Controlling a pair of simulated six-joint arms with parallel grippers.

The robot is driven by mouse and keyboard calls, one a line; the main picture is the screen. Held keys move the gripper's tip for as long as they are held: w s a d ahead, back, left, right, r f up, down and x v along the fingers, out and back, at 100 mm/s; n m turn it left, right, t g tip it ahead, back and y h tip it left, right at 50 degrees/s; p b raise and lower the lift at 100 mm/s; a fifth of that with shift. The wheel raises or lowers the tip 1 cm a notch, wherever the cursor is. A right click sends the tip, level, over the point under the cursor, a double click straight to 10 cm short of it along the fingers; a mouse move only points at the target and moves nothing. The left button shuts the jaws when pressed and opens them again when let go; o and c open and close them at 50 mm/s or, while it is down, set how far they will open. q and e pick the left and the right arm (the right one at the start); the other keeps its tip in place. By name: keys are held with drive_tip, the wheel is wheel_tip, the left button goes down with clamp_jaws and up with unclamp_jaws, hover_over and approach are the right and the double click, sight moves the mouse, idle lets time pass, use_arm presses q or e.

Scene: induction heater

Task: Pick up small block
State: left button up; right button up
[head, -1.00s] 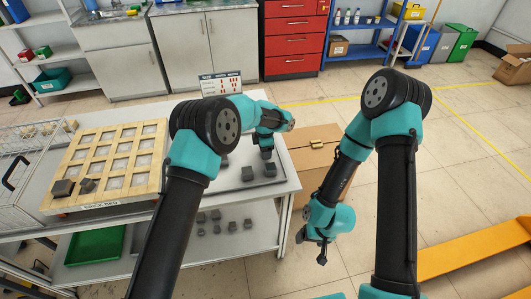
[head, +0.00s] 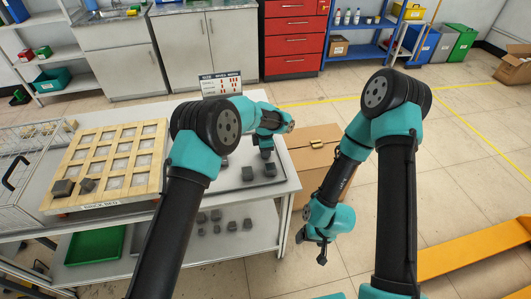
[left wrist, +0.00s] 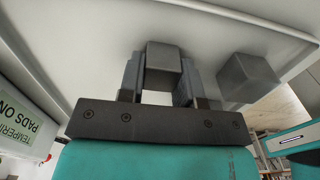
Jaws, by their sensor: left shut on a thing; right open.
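A small dark grey block (left wrist: 163,57) sits between the two fingers of my left gripper (left wrist: 160,82) in the left wrist view. The fingers are shut on its sides, over the pale surface. A second grey block (left wrist: 247,77) lies beside the gripper, apart from it. In the head view my left gripper (head: 266,154) is low over the right end of the table, partly hidden by its own arm. Grey blocks (head: 247,173) lie on the table near it; I cannot tell there which one is held. My right gripper (head: 322,256) hangs open and empty, right of the table.
A wooden grid rack (head: 116,150) with two dark blocks stands on the left of the table. Several blocks (head: 216,215) lie on the lower shelf beside a green tray (head: 95,246). A cardboard box (head: 312,150) stands right of the table. A size sign stands behind the gripper.

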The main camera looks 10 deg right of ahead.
use_arm(q)
drive_tip(key=c, duration=0.3)
drive_tip(key=shift+r, duration=0.1)
clamp_jaws()
drive_tip(key=shift+r, duration=1.55)
drive_tip(key=shift+s+r, duration=0.2)
drive_tip(key=s+a, duration=0.1)
drive_tip(key=s, duration=0.4)
drive_tip(key=s+r, duration=0.1)
drive_tip(key=s, duration=0.4)
drive_tip(key=s+a, duration=0.1)
drive_tip(key=s, duration=0.4)
drive_tip(key=shift+s+a+r, duration=0.15)
drive_tip(key=shift+s+a, duration=0.05)
drive_tip(key=shift+a, duration=0.15)
